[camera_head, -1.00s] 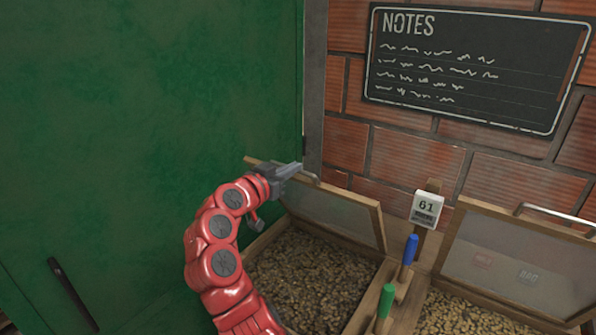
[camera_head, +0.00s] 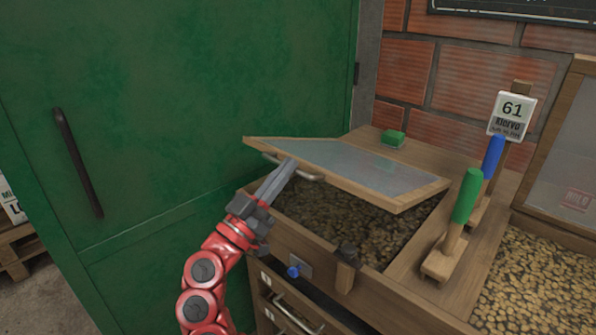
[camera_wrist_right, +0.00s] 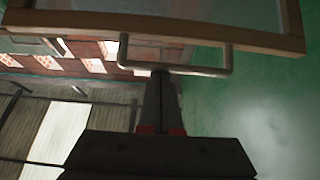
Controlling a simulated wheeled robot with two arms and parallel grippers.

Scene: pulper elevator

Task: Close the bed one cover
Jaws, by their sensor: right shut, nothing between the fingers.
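The bed one cover (camera_head: 350,168) is a wood-framed clear panel. It is tilted partly open over the left bed of dark beans (camera_head: 350,215), with its near edge raised above the box. A metal handle (camera_head: 305,176) is on its near edge. My right gripper (camera_head: 290,163) is shut with nothing between the fingers. Its fingertips are at the handle, apparently touching it. In the right wrist view the shut fingers (camera_wrist_right: 160,78) meet the handle bar (camera_wrist_right: 195,71) below the cover's frame (camera_wrist_right: 180,32). My left gripper is out of view.
A green-handled tool (camera_head: 466,197) and a blue-handled tool (camera_head: 492,158) stand on the divider beside the sign marked 61 (camera_head: 511,113). A second bed (camera_head: 545,285) lies open at right. A green door (camera_head: 190,110) stands behind at left.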

